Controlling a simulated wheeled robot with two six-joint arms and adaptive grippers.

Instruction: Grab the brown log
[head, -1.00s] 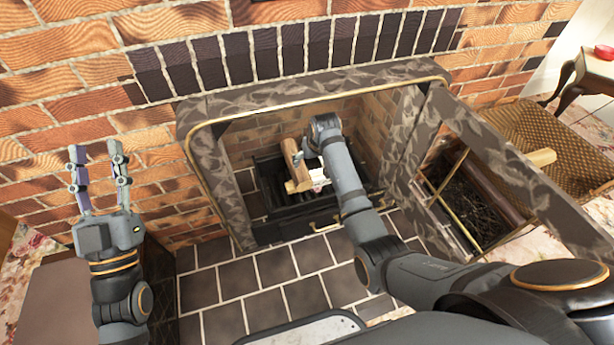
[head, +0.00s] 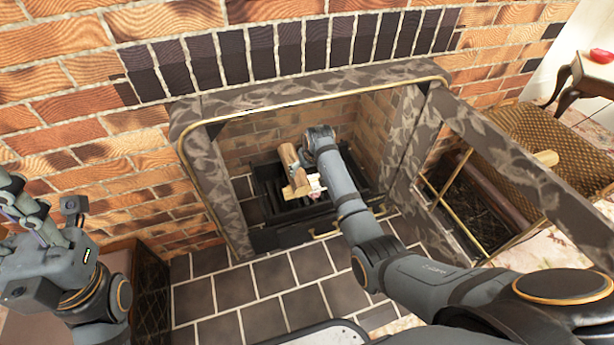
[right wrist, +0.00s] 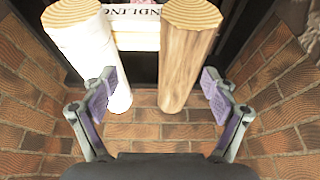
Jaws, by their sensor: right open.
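The brown log (head: 287,157) leans up in the fireplace on the black grate; in the right wrist view it is the bare wooden log (right wrist: 184,60) on the right. A white-barked log (right wrist: 85,50) stands to its left there. My right gripper (right wrist: 158,84) is open, with the brown log between its fingers, closer to the right finger. The left finger overlaps the white log's edge in that view; contact cannot be told. In the head view the right gripper (head: 301,166) is beside the brown log. My left gripper (head: 45,215) is open and empty at the left edge.
The black grate (head: 268,190) sits inside the brick fireplace. A printed kindling pack (right wrist: 137,14) lies behind the logs. An open brass-edged screen (head: 470,200) and wicker seat (head: 540,140) stand right.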

